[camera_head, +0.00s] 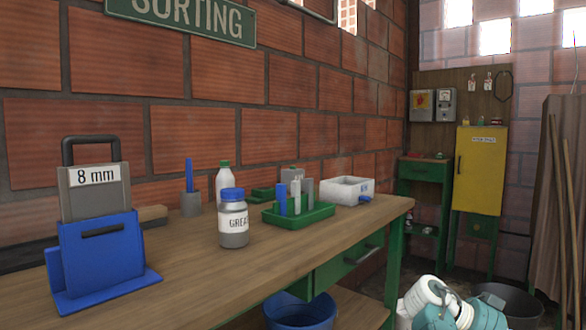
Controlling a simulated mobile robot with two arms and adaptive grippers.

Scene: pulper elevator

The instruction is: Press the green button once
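I cannot make out a green button for certain in the head view. Neither of my grippers can be made out in this view.
A wooden workbench (215,278) runs along the brick wall, holding a blue stand (100,262), a grease jar (233,220), a green tray (320,212) and a white box (346,190). A yellow cabinet (480,175) and green side table (425,170) stand behind. A blue bucket (300,315) is below.

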